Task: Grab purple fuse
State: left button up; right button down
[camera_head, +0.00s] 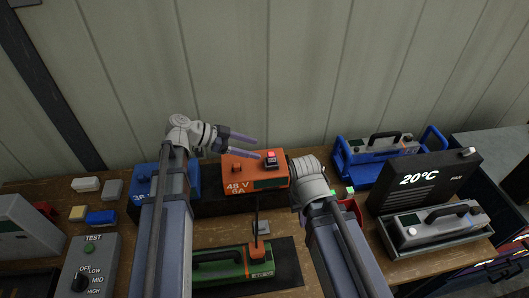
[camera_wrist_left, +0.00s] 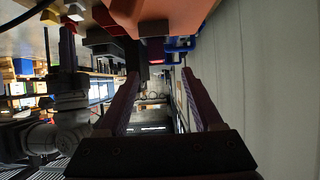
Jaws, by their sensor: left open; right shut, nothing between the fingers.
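I cannot make out a purple fuse in either view. My left gripper (camera_head: 257,147) is open and empty, its purplish fingers pointing right, just above the back of the orange 48 V box (camera_head: 240,183). In the left wrist view the two fingers of the left gripper (camera_wrist_left: 160,73) are spread wide with nothing between them, and the orange box (camera_wrist_left: 165,12) fills the top edge. My right arm's wrist stands right of the orange box; its fingers are hidden.
A blue box (camera_head: 146,178) stands left of the orange one. A green device (camera_head: 215,268) lies in front. A blue-framed unit (camera_head: 385,150) and a dark 20°C fan box (camera_head: 425,178) stand at the right. A selector box (camera_head: 90,268) is front left. The wall is close behind.

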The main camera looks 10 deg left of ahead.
aim_at(270, 154)
pick_arm(q)
jog(key=shift+d+f+b, duration=0.2)
jog(key=shift+d+b, duration=0.1)
jog(key=shift+d, duration=0.15)
jog(key=shift+w+d+f, duration=0.1)
jog(key=shift+d+f, duration=0.15)
jog(key=shift+d, duration=0.1)
jog(key=shift+w+d+f+b, duration=0.15)
jog(key=shift+w+d+b, duration=0.05)
jog(key=shift+d+b, duration=0.15)
jog(key=shift+d+f, duration=0.2)
jog(key=shift+d, duration=0.05)
jog(key=b+x, duration=0.2)
jog(key=x, duration=0.2)
jog(key=shift+s+d+f+b, duration=0.1)
jog(key=shift+d+f+b, duration=0.15)
jog(key=shift+b, duration=0.15)
jog(key=shift+r, duration=0.1)
jog(key=shift+c, duration=0.2)
grip_shut()
